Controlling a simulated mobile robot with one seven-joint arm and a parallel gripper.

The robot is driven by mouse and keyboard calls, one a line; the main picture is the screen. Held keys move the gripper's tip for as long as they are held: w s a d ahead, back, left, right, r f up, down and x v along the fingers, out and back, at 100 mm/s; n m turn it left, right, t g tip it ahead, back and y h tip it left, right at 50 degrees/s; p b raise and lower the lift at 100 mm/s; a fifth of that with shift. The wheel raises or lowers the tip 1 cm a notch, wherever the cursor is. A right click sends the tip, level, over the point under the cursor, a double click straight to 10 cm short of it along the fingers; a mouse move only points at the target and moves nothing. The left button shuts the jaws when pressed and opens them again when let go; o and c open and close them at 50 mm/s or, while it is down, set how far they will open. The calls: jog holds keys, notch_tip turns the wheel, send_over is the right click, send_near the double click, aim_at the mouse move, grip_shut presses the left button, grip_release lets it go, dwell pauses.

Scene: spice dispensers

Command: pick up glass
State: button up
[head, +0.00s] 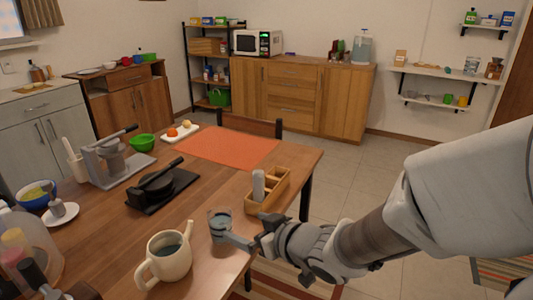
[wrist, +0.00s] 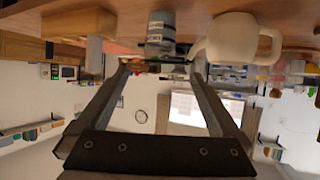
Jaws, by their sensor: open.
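A small grey glass (head: 219,220) stands upright on the wooden table near its right edge. The wrist view is upside down, and there the glass (wrist: 161,28) appears at the top centre with grey bands. My gripper (head: 236,241) is open, close to the table's right edge, with its fingers pointing left toward the glass. In the wrist view, the two fingers of my gripper (wrist: 160,68) are spread wide with nothing held. The glass lines up with the gap between the fingertips. I cannot tell whether it touches a finger.
A cream teapot (head: 165,257) stands close to the glass, on its left and nearer. A wooden compartment box (head: 276,190) stands behind the glass to the right. A black pan-like item (head: 163,187) lies farther left. An orange mat (head: 226,147) covers the table's far part.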

jog(key=p, duration=0.1)
send_near(215, 213)
jog(key=x, duration=0.4)
jog(key=shift+f+b, duration=0.3)
jog(key=shift+f, duration=0.25)
jog(key=shift+r+b+x, duration=0.15)
jog(key=shift+b+x, duration=0.35)
jog(key=shift+x, duration=1.05)
jog(key=shift+r+b+x, duration=0.2)
jog(key=shift+b+x, duration=0.25)
jog(key=shift+x, duration=1.1)
jog(key=shift+w+a, duration=0.1)
jog(key=shift+w, duration=0.05)
jog(key=shift+r, duration=0.1)
jog(key=c, duration=1.6)
